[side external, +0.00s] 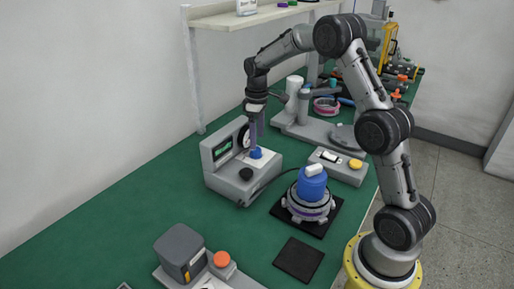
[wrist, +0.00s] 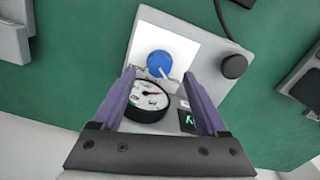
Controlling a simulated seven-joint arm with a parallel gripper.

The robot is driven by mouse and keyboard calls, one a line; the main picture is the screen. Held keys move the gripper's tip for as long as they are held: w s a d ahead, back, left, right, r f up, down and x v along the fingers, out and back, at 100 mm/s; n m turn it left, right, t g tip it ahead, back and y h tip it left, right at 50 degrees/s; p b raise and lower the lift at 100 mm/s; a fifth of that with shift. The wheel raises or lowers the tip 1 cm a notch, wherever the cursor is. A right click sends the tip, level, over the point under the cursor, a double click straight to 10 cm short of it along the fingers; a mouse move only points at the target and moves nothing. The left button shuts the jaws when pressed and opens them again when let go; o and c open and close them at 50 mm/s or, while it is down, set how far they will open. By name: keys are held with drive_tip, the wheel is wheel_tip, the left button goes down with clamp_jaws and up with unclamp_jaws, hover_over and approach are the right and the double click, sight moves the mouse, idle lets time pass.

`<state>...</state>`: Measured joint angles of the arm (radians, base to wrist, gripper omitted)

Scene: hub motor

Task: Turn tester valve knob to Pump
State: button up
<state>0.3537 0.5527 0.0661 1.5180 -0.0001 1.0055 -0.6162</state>
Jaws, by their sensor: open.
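The tester (side external: 212,173) is a grey unit with a round gauge, a small green-lit display and a white label plate. Its blue valve knob (side external: 256,154) stands on the plate, and the knob (wrist: 160,62) shows a pale pointer line toward the lower right in the wrist view. Lettering beside the knob is too small to read surely. My gripper (side external: 255,133) points down just above the knob, with open purple fingers. In the wrist view the gripper's (wrist: 161,72) fingertips are on either side of the knob's lower edge, with gaps and nothing between them held.
A black knob (wrist: 234,66) sits on the tester's base. A blue-topped hub motor (side external: 312,185) stands on a black mat to the right. A grey box with a yellow button (side external: 355,163) and a press stand (side external: 302,120) are behind.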

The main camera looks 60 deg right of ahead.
sight(257, 149)
drive_tip(key=shift+f, duration=2.5)
clamp_jaws()
